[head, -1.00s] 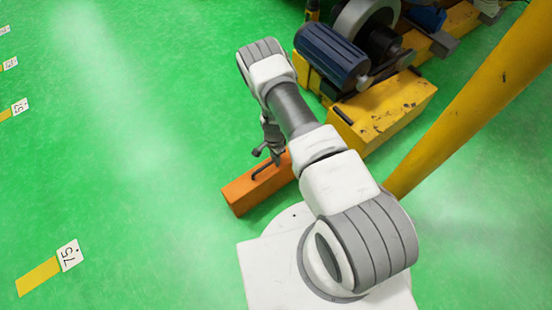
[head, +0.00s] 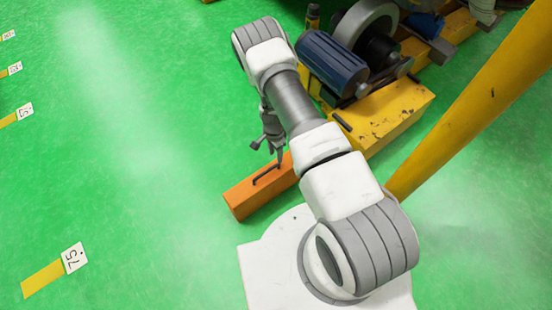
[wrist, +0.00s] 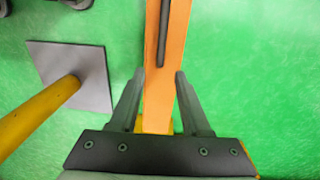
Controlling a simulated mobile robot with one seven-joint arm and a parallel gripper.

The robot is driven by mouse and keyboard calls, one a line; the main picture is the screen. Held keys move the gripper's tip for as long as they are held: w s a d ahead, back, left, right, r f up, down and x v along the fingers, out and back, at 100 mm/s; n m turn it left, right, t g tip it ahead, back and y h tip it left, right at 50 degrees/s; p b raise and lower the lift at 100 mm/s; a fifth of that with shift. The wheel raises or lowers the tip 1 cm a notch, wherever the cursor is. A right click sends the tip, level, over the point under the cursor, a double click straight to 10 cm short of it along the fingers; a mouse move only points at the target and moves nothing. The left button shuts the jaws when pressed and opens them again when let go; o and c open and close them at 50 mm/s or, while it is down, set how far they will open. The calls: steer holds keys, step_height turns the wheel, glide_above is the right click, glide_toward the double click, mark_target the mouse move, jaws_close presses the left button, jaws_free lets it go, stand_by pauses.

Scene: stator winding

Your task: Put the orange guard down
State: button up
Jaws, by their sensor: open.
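The orange guard (head: 255,194) is a long box with a dark handle (head: 267,174) on top. It lies on the green floor, left of the yellow machine base, and part of it is hidden behind my arm. My gripper (head: 268,145) is above the guard near its handle, with its fingers apart. In the wrist view, the guard (wrist: 166,85) runs up the picture between the two open fingers of my gripper (wrist: 161,75), and the handle (wrist: 163,32) shows beyond the fingertips. Nothing is held.
The yellow machine base (head: 385,118) with a blue motor (head: 332,62) stands at the upper right. A yellow post (head: 470,100) crosses the right side; its grey foot plate (wrist: 98,72) shows in the wrist view. Green floor left of the guard is clear, with numbered markers (head: 75,257).

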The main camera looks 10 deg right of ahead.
steer(key=w+a+r+n+t+y, duration=0.1)
steer(key=a+r+n, duration=0.15)
steer(key=r, duration=1.75)
steer(key=w+a+r+n+t+y, duration=0.1)
steer(key=w+r+n+t, duration=0.15)
steer(key=r, duration=1.65)
steer(key=s+d+r+n+t, duration=0.1)
steer(key=s+r+n, duration=0.1)
steer(key=s+r, duration=0.5)
steer(key=s+r+n, duration=0.3)
steer(key=s+r, duration=0.1)
steer(key=r, duration=0.5)
steer(key=s+d+r+n+t+h, duration=0.1)
steer(key=s+r, duration=0.1)
steer(key=s, duration=0.5)
steer(key=s+d+r+n+t, duration=0.1)
steer(key=s+r+n, duration=0.1)
steer(key=s, duration=0.5)
steer(key=shift+d+r+h+p, duration=0.4)
steer(key=shift+r+p, duration=0.05)
steer(key=shift+r, duration=0.1)
step_height(320, 180, up, 24)
steer(key=p, duration=2.4)
